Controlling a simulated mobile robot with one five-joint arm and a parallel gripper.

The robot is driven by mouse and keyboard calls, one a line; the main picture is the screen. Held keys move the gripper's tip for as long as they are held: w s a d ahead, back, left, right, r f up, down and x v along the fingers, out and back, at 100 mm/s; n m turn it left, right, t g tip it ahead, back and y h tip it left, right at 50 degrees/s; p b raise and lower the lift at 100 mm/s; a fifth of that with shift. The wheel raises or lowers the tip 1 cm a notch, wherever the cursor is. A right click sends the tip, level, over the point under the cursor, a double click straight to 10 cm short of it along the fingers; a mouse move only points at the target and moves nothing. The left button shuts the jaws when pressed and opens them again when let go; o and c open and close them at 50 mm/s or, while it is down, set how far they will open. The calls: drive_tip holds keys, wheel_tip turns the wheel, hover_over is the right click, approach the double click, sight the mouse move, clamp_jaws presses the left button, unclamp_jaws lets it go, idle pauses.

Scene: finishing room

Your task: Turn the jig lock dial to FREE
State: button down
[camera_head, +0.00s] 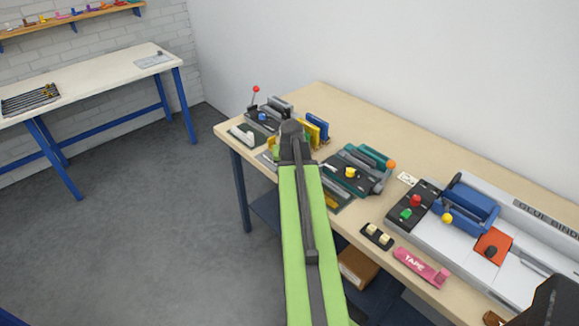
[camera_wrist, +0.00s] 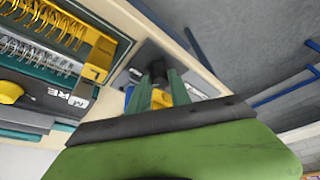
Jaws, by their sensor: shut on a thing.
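My gripper (camera_wrist: 160,90) points at a grey plate (camera_wrist: 148,56) near the edge of the wooden bench in the wrist view. Its two green fingers are shut on a dark round knob (camera_wrist: 158,72), which looks like the jig lock dial. Something yellow shows between the fingers just below the knob. The fingers and the wrist hide much of the plate, so I cannot read the dial's marks or setting. In the head view my own green arm covers the dial and the fingertips.
The bench (camera_head: 390,128) holds a teal punch (camera_head: 365,165) with a yellow knob, a lever device (camera_head: 265,112) with a red ball, and yellow and blue parts. A glue binder (camera_head: 480,225), pink tape (camera_head: 422,267) and a small black block (camera_head: 377,236) lie right. Floor is clear left.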

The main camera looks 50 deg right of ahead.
drive_tip(key=shift+m+g, duration=0.3)
drive_tip(key=shift+m, duration=0.5)
drive_tip(key=c, duration=1.2)
unclamp_jaws()
